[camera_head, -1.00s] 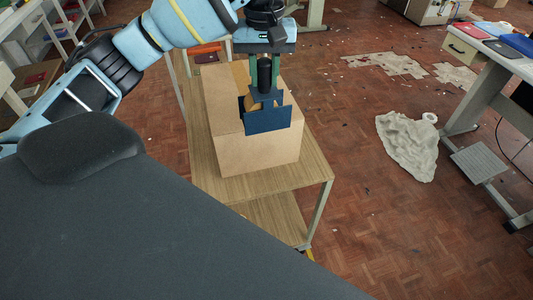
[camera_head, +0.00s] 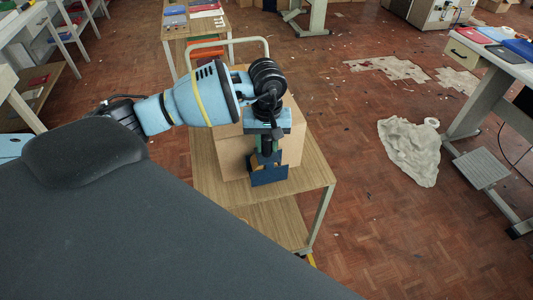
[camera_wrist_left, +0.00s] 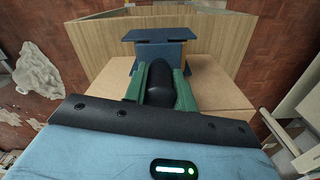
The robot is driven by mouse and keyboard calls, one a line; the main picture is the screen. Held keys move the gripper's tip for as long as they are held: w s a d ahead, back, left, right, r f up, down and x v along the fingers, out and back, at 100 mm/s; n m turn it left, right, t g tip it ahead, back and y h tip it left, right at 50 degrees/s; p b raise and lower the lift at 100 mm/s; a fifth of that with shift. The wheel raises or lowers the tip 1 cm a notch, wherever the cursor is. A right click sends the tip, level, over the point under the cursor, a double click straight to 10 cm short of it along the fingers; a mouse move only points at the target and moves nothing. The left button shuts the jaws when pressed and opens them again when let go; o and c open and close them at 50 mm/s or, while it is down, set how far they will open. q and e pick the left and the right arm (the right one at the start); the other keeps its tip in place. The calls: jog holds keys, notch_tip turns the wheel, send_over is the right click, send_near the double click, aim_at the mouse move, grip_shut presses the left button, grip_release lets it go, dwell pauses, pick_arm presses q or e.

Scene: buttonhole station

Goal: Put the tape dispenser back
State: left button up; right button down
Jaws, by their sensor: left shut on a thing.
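My left gripper (camera_head: 266,150) is shut on the dark blue tape dispenser (camera_head: 270,176), with the fingers pointing down. In the left wrist view, the green fingers hold it around a black rounded part, and its blue body (camera_wrist_left: 160,48) shows beyond them. The dispenser is at the near side of the cardboard box (camera_head: 234,157), over the front part of the wooden trolley top (camera_head: 310,180). I cannot tell whether it touches the wood. My arm hides much of the box. My right gripper is not in view.
The trolley has a lower shelf (camera_head: 270,220) and a pale handle at its far end. A bench (camera_head: 490,65) with folders stands at right. A crumpled white cloth (camera_head: 408,150) lies on the parquet floor. Another table stands behind the trolley.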

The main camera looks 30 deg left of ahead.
aim_at(267, 155)
pick_arm(q)
jog(key=shift+f, duration=2.25)
jog(key=o, duration=1)
notch_tip(267, 155, up, 12)
jog(key=shift+r, duration=0.1)
